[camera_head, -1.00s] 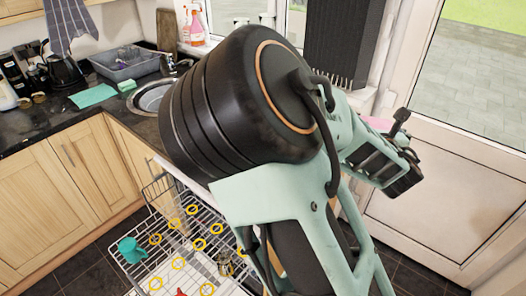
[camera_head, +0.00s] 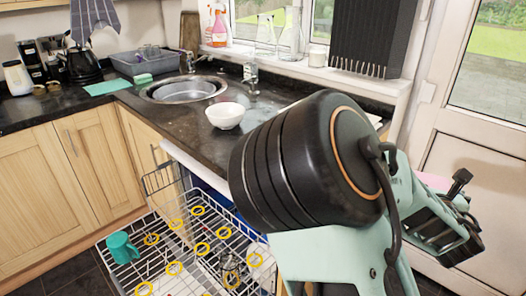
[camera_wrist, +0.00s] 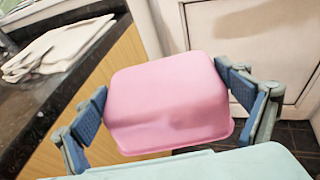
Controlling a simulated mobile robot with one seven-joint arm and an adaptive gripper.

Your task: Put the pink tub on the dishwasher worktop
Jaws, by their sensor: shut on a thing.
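The pink tub (camera_wrist: 168,100) is between the two blue-padded fingers of my gripper (camera_wrist: 165,98) in the wrist view. My gripper is shut on it, with a pad at each side. Its base faces the camera, so its inside is hidden. In the head view only a sliver of the pink tub (camera_head: 433,179) shows behind my arm. The dark granite worktop (camera_head: 190,128) runs above the open dishwasher and its pulled-out rack (camera_head: 190,250). In the wrist view a dark worktop (camera_wrist: 30,100) lies left of the tub, apart from it.
A white bowl (camera_head: 225,115) stands on the worktop near the sink (camera_head: 183,90). A teal mug (camera_head: 122,247) is in the rack. The white door (camera_head: 470,160) is at the right.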

